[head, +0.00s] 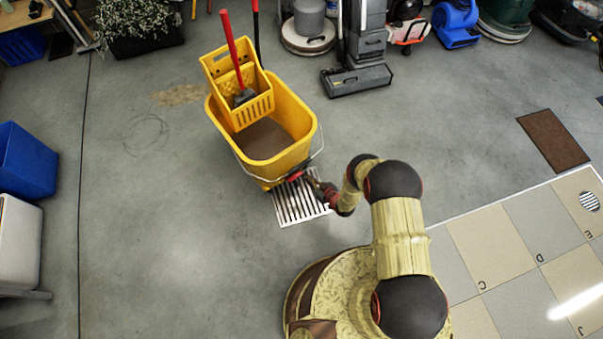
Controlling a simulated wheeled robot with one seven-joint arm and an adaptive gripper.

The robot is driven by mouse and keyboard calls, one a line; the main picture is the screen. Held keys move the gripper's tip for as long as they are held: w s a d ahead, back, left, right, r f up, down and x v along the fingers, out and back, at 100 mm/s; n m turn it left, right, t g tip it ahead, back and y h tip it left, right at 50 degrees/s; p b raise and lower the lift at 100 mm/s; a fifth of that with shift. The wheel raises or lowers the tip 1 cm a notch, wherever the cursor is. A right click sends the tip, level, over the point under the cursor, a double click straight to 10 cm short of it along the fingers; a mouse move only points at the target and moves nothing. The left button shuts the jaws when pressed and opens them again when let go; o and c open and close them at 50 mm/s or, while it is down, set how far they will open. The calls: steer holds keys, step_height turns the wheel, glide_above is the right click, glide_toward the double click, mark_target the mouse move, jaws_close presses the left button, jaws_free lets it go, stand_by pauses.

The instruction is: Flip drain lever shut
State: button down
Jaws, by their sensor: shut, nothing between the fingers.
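A yellow mop bucket (292,113) with a wringer (222,68) stands on the grey floor, dark water inside it. A small red part (295,176), which looks like the drain lever, shows low on the bucket's near side, just above a floor grate (290,207). My gripper (312,180) is at the bucket's near lower corner, close beside the red part. Its fingers are shut with nothing between them. They are small and dark here, and I cannot tell whether they touch the lever. The lever's exact angle is too small to read.
A wire handle hangs around the bucket's near rim. Floor machines, including a grey upright one (361,50), stand along the back. A blue bin (25,160) is at the left. A brown mat (553,140) and marked tiles (490,245) lie at the right. Floor left of the bucket is clear.

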mark_target(298, 174)
steer(key=shift+b+x, duration=2.05)
steer(key=shift+x, duration=2.75)
steer(key=shift+s, duration=0.2)
